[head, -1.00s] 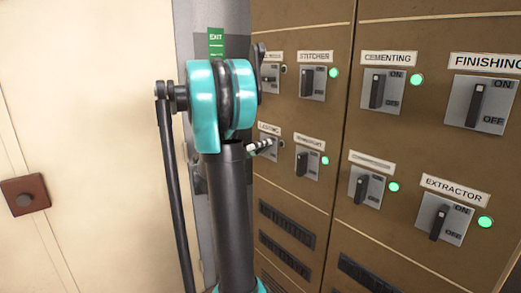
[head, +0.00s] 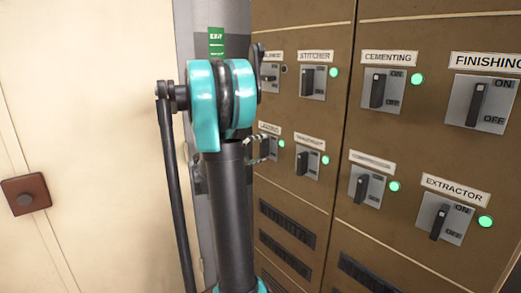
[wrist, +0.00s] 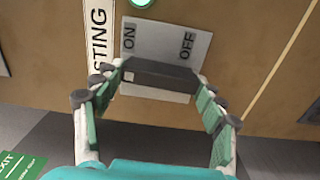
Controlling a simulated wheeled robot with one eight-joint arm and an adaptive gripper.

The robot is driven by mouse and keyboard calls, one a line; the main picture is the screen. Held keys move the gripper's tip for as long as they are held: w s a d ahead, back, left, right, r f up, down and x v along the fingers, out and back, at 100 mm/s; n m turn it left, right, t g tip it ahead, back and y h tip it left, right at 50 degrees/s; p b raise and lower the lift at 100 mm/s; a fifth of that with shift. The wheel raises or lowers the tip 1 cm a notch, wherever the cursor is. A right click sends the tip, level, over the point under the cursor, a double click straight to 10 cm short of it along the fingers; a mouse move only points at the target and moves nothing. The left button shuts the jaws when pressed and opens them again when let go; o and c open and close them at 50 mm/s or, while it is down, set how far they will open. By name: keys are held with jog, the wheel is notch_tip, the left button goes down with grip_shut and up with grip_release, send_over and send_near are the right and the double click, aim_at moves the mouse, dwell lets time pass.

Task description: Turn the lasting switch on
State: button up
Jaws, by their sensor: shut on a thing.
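The lasting switch (wrist: 158,76) has a black bar handle on a grey plate marked ON and OFF. In the wrist view the bar lies across the picture, along the line from ON at left to OFF at right. My gripper (wrist: 161,78) is shut on the handle, with one green-padded finger at each end of it. The lasting lamp (wrist: 141,3) is lit green at the top edge, and it also shows green in the head view (head: 281,143). In the head view my arm hides part of the switch, and my gripper (head: 258,149) shows only partly.
The brown panel holds several other switches, including the stitcher (head: 313,82), cementing (head: 380,89) and extractor (head: 441,219), with green lamps lit. The lamp (head: 284,69) left of the stitcher is dark. A pale door (head: 80,110) stands at left.

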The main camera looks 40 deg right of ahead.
jog(key=shift+n, duration=0.3)
dwell(0.4)
jog(key=o, duration=1.1)
jog(key=shift+o, duration=0.2)
jog(key=s+a, duration=0.1)
jog(key=a, duration=1.1)
